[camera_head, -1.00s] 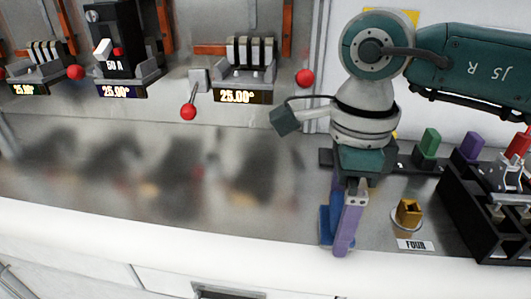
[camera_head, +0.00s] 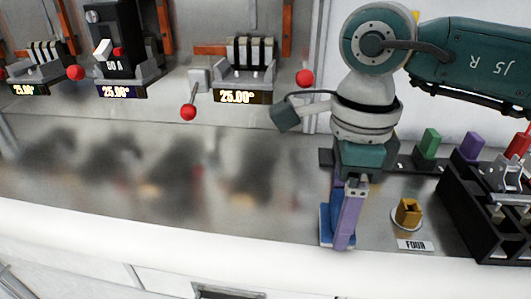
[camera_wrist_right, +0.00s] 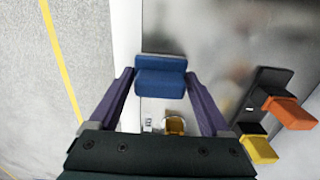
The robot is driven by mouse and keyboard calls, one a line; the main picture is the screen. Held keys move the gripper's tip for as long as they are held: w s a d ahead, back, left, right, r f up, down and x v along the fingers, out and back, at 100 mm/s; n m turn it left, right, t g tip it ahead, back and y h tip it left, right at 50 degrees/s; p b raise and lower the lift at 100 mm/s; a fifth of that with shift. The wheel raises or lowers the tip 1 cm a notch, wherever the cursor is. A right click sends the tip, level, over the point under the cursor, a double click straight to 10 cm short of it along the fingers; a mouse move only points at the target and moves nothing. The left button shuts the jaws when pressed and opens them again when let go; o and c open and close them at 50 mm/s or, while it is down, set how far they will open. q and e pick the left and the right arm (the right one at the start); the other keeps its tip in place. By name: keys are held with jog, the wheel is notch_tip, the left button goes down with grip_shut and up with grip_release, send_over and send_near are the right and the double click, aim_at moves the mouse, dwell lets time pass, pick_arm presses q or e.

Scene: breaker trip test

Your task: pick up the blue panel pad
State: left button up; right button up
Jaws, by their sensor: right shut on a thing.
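The blue panel pad (camera_head: 326,225) stands on the grey counter near its front edge, partly hidden behind a purple finger. In the right wrist view the pad (camera_wrist_right: 160,78) sits between the two fingertips. My right gripper (camera_head: 340,222) comes down from above and is shut on the pad. I cannot tell whether the pad's base is clear of the counter. My left gripper is not in view.
A brown-yellow block (camera_head: 408,212) sits on a round base right of the gripper, behind a "FOUR" label (camera_head: 415,245). A black rack (camera_head: 470,215) is farther right. Green (camera_head: 430,143) and purple (camera_head: 471,147) blocks stand behind. The counter to the left is clear below the breaker panel.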

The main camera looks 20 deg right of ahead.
notch_tip(320, 180, up, 20)
jog(key=shift+f, duration=0.2)
